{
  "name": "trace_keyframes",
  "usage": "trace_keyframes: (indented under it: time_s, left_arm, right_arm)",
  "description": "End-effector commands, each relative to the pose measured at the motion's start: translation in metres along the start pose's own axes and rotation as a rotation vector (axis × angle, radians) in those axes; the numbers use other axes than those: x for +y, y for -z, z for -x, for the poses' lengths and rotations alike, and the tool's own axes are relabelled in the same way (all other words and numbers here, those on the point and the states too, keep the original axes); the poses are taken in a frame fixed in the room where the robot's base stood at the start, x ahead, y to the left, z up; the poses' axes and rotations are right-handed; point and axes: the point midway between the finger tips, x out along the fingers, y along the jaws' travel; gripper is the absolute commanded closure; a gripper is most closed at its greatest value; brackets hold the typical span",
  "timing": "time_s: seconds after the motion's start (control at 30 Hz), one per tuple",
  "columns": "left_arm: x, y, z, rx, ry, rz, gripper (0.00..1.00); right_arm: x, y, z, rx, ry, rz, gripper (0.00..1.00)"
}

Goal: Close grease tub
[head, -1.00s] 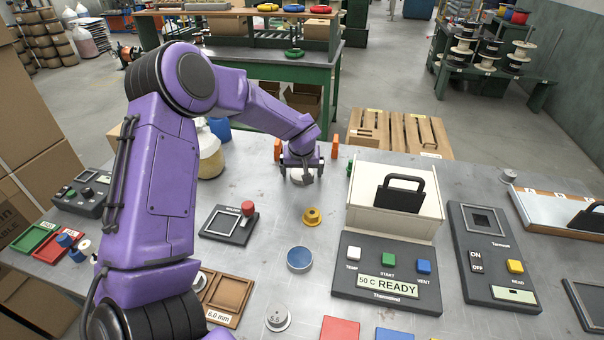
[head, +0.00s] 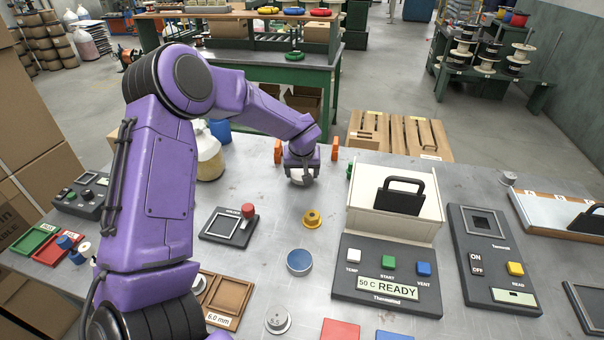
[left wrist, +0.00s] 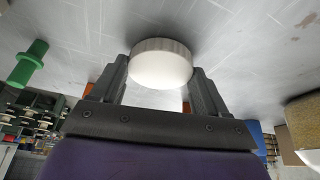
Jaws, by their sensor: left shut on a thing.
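A white round piece with a ribbed rim (left wrist: 160,66) sits between the fingers of my left gripper in the left wrist view. It looks like the grease tub's lid or the closed tub; I cannot tell which. In the head view this white piece (head: 299,180) is at the far middle of the table, partly hidden by the fingers. My left gripper (head: 301,178) points down and is shut on it, at or just above the table top. The fingers also show on both sides of the piece in the left wrist view (left wrist: 160,85). My right gripper is not in view.
A yellow flanged part (head: 312,218) and a blue disc (head: 299,262) stand nearer on the table. A white box with a black handle (head: 400,196) is to the right.

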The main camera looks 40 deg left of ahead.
Motion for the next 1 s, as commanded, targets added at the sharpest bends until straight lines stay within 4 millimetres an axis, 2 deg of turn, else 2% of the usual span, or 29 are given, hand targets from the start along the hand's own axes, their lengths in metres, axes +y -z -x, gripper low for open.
trace_keyframes:
  time_s: [0.17, 0.43, 0.6, 0.8, 1.0]
  left_arm:
    - [0.001, 0.010, 0.027, 0.002, -0.005, 0.002, 0.53]
    - [0.028, -0.007, 0.094, 0.003, -0.005, 0.000, 0.53]
    - [0.049, -0.033, 0.122, 0.001, -0.002, -0.003, 0.53]
    - [0.067, -0.053, 0.147, 0.001, -0.001, -0.001, 0.53]
    - [0.074, -0.062, 0.158, 0.000, 0.000, 0.000, 0.53]
  right_arm:
    - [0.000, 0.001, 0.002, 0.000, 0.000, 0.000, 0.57]
    - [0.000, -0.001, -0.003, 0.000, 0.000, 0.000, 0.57]
    - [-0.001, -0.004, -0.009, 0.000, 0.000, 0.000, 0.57]
    - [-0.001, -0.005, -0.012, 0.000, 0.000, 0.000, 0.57]
    - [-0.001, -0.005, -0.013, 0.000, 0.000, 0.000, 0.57]
